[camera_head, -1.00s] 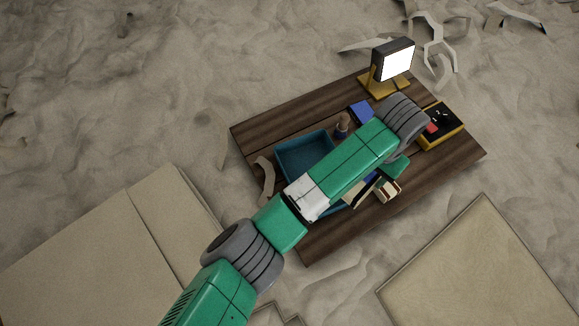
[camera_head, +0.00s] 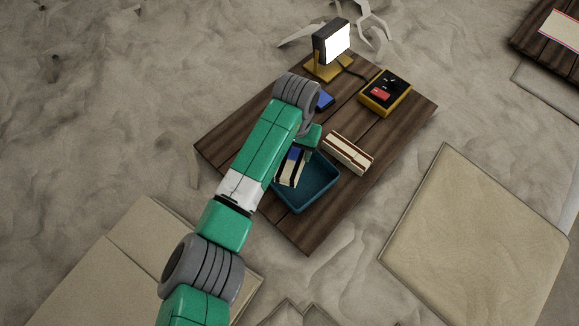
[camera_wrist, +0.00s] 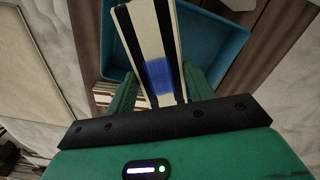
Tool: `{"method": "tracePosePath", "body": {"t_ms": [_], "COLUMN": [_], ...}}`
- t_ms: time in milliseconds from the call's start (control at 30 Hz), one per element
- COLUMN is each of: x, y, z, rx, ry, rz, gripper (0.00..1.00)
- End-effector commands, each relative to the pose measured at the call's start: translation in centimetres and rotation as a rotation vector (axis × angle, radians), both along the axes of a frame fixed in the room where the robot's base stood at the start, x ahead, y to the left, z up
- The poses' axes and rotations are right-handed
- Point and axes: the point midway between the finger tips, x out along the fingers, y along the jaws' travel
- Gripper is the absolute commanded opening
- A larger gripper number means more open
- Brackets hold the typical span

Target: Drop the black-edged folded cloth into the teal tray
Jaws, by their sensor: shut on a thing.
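The black-edged folded cloth (camera_head: 291,167) is cream with black edges and a blue patch. It hangs tilted over the teal tray (camera_head: 322,196) in the head view. I cannot tell whether its lower end touches the tray. In the wrist view, my gripper (camera_wrist: 160,75) is shut on the cloth (camera_wrist: 150,35), with one green finger on each side. The tray (camera_wrist: 228,48) lies beyond the cloth there. In the head view, my arm hides part of the tray's left side and most of the gripper.
A red-and-cream striped folded cloth (camera_head: 347,152) lies beside the tray on the wooden table (camera_head: 392,125). A lit lamp (camera_head: 331,43), a yellow-edged box (camera_head: 385,92) and a blue object (camera_head: 325,101) stand farther back. The table's front corner is clear.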

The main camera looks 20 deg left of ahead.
Motion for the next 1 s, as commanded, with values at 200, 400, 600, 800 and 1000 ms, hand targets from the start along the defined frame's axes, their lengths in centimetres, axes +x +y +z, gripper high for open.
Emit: {"method": "tracePosePath", "body": {"t_ms": [200,400,600,800,1000], "x": [0.0,0.0,0.0,0.0,0.1], "y": [0.0,0.0,0.0,0.0,0.0], "z": [-0.8,-0.7,-0.7,-0.6,2.9], "rx": [0.000,0.000,0.000,0.000,0.000], "ry": [-0.001,-0.001,-0.001,-0.001,-0.004], "rz": [0.000,0.000,0.000,0.000,-0.001], "gripper": [0.24,0.58,0.78,0.78,0.78]}}
